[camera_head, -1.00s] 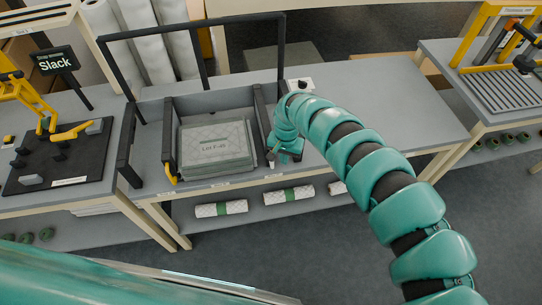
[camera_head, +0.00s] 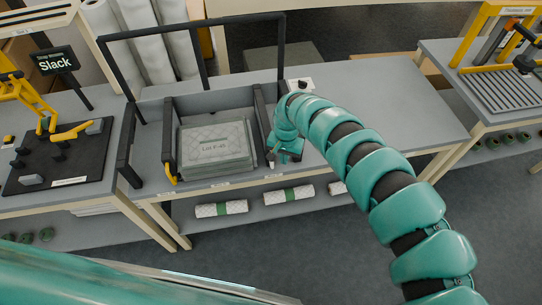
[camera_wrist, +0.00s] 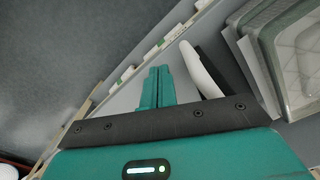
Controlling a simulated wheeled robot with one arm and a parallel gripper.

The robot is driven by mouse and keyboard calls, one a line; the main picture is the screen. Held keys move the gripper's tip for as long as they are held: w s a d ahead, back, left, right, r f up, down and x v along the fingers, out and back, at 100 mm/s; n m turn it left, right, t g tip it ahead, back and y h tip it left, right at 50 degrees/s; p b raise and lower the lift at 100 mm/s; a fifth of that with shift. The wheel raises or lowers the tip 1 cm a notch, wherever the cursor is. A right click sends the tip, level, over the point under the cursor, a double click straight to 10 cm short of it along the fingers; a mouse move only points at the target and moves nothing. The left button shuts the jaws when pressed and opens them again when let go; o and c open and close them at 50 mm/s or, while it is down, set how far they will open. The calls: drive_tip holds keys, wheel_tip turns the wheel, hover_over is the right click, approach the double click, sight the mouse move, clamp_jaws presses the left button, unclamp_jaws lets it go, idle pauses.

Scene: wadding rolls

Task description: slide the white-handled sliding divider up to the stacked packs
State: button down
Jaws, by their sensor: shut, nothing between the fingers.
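The packs' layered edges (camera_wrist: 262,55) are beyond, at the upper right. My gripper (camera_wrist: 158,87) is shut and empty beside the handle, on the side away from the packs. I cannot tell whether it touches the handle.
A black frame (camera_head: 205,68) rises over the bay. A yellow-tipped dark post (camera_head: 170,172) stands at the bay's left front. The table (camera_head: 390,105) is clear to the right. A small white box with a black knob (camera_head: 299,85) sits behind my arm. Wrapped rolls (camera_head: 221,209) lie on the shelf below.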

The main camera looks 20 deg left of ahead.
drive_tip(key=shift+s+a+b, duration=0.25)
drive_tip(key=shift+s+a, duration=0.3)
drive_tip(key=shift+a, duration=0.25)
drive_tip(key=shift+s+a+b, duration=0.2)
drive_tip(key=shift+s+a, duration=0.3)
drive_tip(key=shift+a, duration=0.25)
drive_tip(key=shift+s+a+b, duration=0.25)
drive_tip(key=shift+s+a, duration=0.3)
drive_tip(key=shift+a, duration=0.25)
drive_tip(key=shift+w+d, duration=0.1)
drive_tip(key=shift+d, duration=0.05)
idle(0.3)
wheel_tip(320, 180, up, 9)
drive_tip(key=p, duration=0.7)
hover_over(268, 161)
drive_tip(key=s+d, duration=0.2)
drive_tip(key=d, duration=0.2)
drive_tip(key=shift+w+a, duration=0.1)
drive_tip(key=shift+a, duration=0.15)
idle(0.3)
